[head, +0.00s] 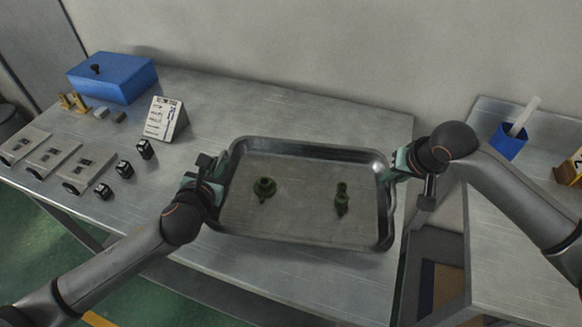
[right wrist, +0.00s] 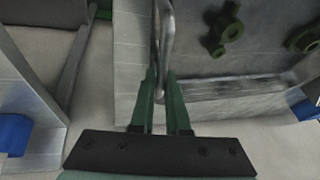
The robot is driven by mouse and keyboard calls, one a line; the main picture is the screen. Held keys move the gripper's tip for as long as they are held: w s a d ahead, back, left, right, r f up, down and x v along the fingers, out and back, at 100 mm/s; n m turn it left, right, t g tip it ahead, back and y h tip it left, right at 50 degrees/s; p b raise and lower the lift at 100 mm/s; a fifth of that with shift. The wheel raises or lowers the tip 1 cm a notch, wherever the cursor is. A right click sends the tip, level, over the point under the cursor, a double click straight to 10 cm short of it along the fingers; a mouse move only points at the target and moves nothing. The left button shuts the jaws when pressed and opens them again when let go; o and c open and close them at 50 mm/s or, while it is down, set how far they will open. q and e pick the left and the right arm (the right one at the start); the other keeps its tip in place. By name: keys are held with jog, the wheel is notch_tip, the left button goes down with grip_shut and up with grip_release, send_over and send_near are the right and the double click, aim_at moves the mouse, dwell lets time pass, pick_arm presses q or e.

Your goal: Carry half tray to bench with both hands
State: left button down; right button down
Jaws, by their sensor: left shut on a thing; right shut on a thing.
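The half tray (head: 300,225) is a shallow metal tray over the right part of the metal bench (head: 330,107). I cannot tell whether it rests on the bench or is just above it. Two green wax pieces lie in it, a round one (head: 264,187) on the left and a taller one (head: 341,198) on the right. My left gripper (head: 217,170) is shut on the tray's left rim. My right gripper (head: 388,166) is shut on the right rim. In the right wrist view, its green fingers (right wrist: 166,100) pinch the tray edge (right wrist: 165,40).
A blue box (head: 112,77), a small sign card (head: 163,118), several flat plates (head: 50,157) and small dark cubes (head: 124,169) occupy the bench's left part. A gap separates the tables.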

pick_arm(q)
jog(key=c, duration=0.9)
grip_release()
pick_arm(e)
jog(key=c, duration=0.9)
grip_release()
pick_arm(q)
notch_tip(320, 180, up, 4)
send_over(208, 217)
jog(key=shift+w+r, duration=0.1)
jog(key=shift+r, duration=0.05)
pick_arm(e)
jog(key=shift+s+r, duration=0.1)
jog(key=shift+r, duration=0.1)
jog(key=v, duration=1.1)
jog(key=shift+s+d+r, duration=0.1)
jog(key=shift+s+r, duration=0.05)
jog(key=shift+r, duration=0.05)
